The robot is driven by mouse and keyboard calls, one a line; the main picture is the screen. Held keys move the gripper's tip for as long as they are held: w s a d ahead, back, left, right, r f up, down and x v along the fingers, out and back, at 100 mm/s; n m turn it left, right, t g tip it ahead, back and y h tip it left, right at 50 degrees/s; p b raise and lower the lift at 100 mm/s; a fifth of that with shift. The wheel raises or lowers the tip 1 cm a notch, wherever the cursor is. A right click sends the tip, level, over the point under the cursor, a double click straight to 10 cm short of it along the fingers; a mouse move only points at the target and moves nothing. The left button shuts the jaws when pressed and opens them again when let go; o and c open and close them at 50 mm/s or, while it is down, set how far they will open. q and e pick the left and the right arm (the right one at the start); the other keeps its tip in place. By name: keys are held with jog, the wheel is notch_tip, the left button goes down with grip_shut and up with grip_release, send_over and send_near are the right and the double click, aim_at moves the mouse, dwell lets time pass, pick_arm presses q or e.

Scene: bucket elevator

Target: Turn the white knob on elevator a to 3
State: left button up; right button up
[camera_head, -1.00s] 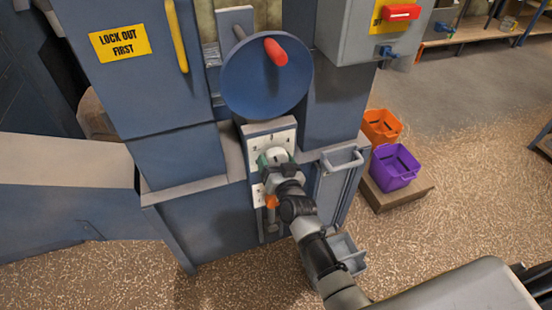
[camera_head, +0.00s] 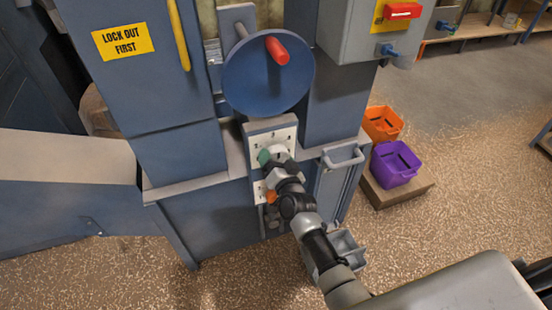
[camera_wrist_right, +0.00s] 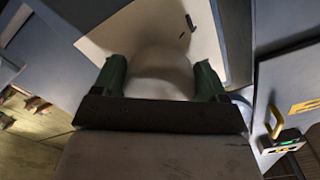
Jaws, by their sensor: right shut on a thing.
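The white knob (camera_head: 279,150) sits on a white dial plate (camera_head: 286,136) on the front of the blue elevator, below the blue handwheel. In the wrist view the knob (camera_wrist_right: 160,66) is a pale round body between the two green fingers of my right gripper (camera_wrist_right: 159,82). The gripper (camera_head: 268,157) is shut on the knob, and its arm reaches up from the lower right. The plate carries dark marks, but which number the knob points to cannot be told, since the gripper and knob cover part of it. My left gripper is not in view.
The blue handwheel (camera_head: 262,85) with a red handle (camera_head: 277,50) is just above the dial. An orange handle (camera_head: 271,195) is below it. Orange (camera_head: 383,123) and purple (camera_head: 396,165) bins stand right.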

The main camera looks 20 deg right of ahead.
jog(key=o, duration=0.9)
jog(key=shift+o, duration=0.2)
jog(key=s, duration=1.1)
jog(key=shift+d+p, duration=0.2)
jog(key=shift+p, duration=0.25)
